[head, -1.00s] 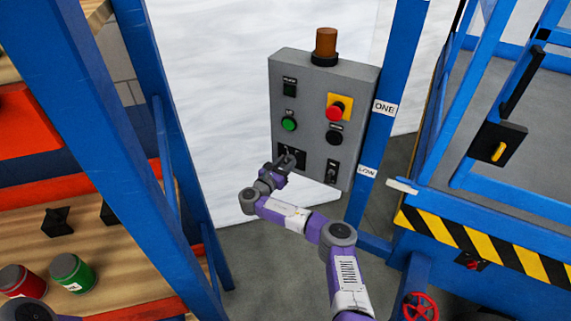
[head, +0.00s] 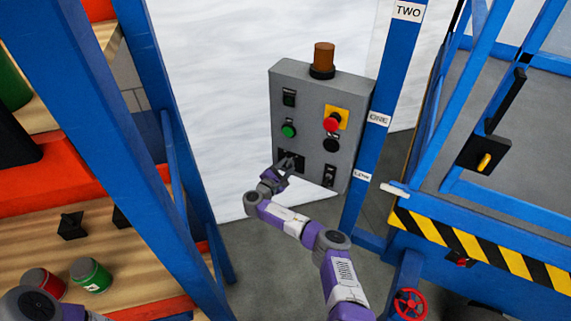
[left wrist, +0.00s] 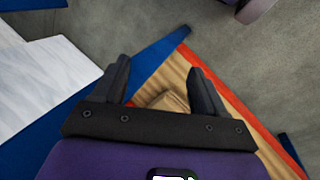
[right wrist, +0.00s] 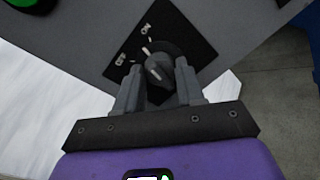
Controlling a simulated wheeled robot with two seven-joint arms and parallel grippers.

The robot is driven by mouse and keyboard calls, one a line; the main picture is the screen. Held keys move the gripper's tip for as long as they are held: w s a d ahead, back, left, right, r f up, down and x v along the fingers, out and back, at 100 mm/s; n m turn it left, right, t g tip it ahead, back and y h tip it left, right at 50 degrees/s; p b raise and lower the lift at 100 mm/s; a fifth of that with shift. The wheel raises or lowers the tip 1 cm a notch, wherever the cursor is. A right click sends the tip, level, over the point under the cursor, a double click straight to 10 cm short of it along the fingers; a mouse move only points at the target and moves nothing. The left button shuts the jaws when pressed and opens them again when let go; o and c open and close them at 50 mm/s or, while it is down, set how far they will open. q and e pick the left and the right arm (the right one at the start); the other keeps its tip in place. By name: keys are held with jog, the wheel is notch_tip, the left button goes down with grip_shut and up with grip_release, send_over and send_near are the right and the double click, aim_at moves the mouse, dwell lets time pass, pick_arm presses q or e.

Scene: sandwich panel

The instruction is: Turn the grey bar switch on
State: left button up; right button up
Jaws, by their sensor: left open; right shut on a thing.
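The grey bar switch (right wrist: 158,66) is a dark knob on a black plate marked OFF and ON, seen close in the right wrist view. Its pale pointer line appears to lie between the two marks. My right gripper (right wrist: 160,90) is shut on the knob, with a finger on each side. In the head view, the right gripper (head: 284,168) reaches the lower left of the grey control panel (head: 310,105) and partly hides the switch. My left gripper (left wrist: 160,85) is open and empty, over a wooden shelf with red edges.
The panel also carries a green button (head: 289,131), a red button on yellow (head: 332,124) and another black switch (head: 329,176). A blue post (head: 372,130) stands right of it. A blue rack with cans (head: 90,274) is at left, a striped lift platform (head: 480,242) at right.

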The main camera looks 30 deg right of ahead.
jog(key=shift+m+p, duration=0.6)
jog(key=shift+m, duration=1.1)
jog(key=o, duration=1)
jog(key=shift+o, duration=0.2)
jog(key=v, duration=0.7)
jog(key=shift+s+a+p, duration=0.2)
jog(key=shift+s+p, duration=0.1)
jog(key=shift+p, duration=0.15)
jog(key=shift+r, duration=0.1)
